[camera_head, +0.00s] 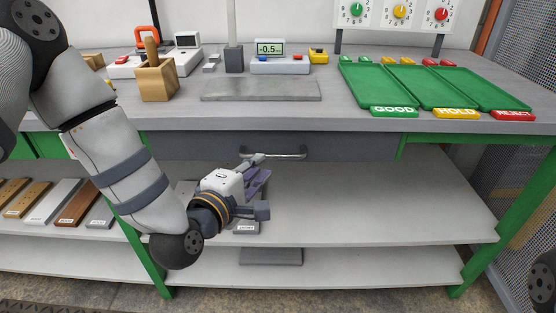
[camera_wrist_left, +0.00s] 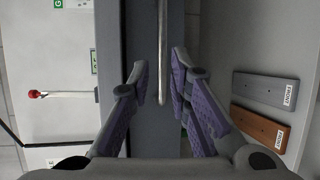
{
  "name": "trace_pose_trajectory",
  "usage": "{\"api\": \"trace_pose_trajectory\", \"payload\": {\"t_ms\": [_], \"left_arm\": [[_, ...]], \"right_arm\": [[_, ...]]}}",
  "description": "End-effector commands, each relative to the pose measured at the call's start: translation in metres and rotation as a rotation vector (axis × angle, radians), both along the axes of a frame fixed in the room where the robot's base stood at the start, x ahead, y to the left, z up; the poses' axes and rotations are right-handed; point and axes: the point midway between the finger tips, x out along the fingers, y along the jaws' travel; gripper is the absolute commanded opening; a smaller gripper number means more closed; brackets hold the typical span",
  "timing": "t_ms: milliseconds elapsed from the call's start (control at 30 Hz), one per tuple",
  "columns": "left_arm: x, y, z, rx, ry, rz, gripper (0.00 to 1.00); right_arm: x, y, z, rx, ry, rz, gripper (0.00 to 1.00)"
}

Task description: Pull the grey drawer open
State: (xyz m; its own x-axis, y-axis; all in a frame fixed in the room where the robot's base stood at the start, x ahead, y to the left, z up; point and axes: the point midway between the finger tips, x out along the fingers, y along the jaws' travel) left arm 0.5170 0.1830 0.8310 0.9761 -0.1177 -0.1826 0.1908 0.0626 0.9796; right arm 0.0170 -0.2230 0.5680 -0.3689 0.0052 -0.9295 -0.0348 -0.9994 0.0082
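The grey drawer (camera_head: 345,148) sits under the worktop, and its front looks flush with the bench. A metal bar handle (camera_head: 285,155) runs across its front. My left gripper (camera_head: 262,184) is just below and in front of the handle in the head view. In the left wrist view the handle (camera_wrist_left: 163,50) runs between the two purple-padded fingers of the left gripper (camera_wrist_left: 160,78), with a gap on either side. The fingers are open and hold nothing. Whether the handle lies at fingertip depth is hard to tell. My right gripper is out of view.
A green tray (camera_head: 346,75) marked GOOD and a grey plate (camera_head: 262,97) lie on the worktop. Below the drawer is a light shelf (camera_head: 390,205), mostly clear on the right. Boards (camera_head: 80,203) lie on the left shelf. A green leg (camera_head: 480,243) stands at right.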

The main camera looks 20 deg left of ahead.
Motion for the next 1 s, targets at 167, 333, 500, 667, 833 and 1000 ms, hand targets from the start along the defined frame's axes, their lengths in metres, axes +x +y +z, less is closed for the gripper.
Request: {"api": "trace_pose_trajectory", "payload": {"t_ms": [167,333,500,667,833,1000], "left_arm": [[0.043,-0.005,-0.012,0.004,0.003,-0.001,0.18],[0.066,-0.008,-0.015,0.004,0.003,-0.001,0.18],[0.072,-0.009,-0.016,0.003,0.005,-0.001,0.18],[0.071,-0.009,-0.016,0.003,0.005,-0.001,0.16],[0.071,-0.009,-0.015,0.003,0.005,-0.001,0.00],[0.071,-0.009,-0.015,0.004,0.005,0.000,0.00]], "right_arm": [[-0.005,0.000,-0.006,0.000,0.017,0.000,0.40],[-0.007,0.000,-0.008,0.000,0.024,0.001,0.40],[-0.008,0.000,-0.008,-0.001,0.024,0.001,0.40],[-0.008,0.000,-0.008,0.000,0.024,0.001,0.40],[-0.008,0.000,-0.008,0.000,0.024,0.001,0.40],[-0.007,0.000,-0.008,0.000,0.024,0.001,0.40]]}}
